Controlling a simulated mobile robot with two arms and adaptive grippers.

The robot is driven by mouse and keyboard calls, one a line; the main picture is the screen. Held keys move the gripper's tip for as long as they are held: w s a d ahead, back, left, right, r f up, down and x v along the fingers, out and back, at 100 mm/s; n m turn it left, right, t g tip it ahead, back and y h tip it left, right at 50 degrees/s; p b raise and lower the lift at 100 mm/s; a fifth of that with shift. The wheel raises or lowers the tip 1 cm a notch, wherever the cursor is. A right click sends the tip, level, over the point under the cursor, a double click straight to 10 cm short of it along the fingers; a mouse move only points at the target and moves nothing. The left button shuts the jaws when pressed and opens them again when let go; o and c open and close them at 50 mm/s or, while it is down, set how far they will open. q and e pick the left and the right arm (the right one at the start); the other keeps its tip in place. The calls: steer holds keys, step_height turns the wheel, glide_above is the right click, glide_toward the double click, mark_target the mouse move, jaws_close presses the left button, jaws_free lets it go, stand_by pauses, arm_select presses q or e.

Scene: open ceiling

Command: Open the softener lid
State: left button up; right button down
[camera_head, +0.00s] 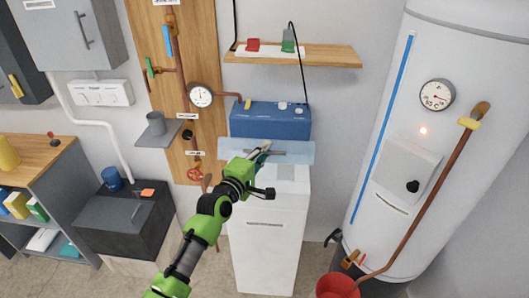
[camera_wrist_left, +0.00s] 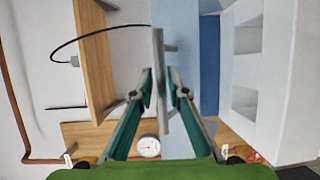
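The softener is a white cabinet (camera_head: 268,240) with a blue head unit (camera_head: 285,121) behind its top. Its lid is a pale blue see-through panel (camera_head: 300,151) with a grey bar handle (camera_head: 292,152). In the left wrist view the handle (camera_wrist_left: 160,50) stands upright between the fingertips, in front of the pale lid (camera_wrist_left: 182,30). My left gripper (camera_head: 262,154) is at the handle, with one finger on each side of it (camera_wrist_left: 160,85). The fingertips are close to the bar. I cannot tell whether they press on it. My right gripper is not in view.
A wooden shelf (camera_head: 330,57) with a red and a green item hangs above the softener. A thin black cable runs down from it. A pressure gauge (camera_head: 200,95) and pipes are on the left, a white tank (camera_head: 440,150) on the right, and a red bucket (camera_head: 337,286) at the floor.

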arm_select(q)
steer(key=v, duration=1.2)
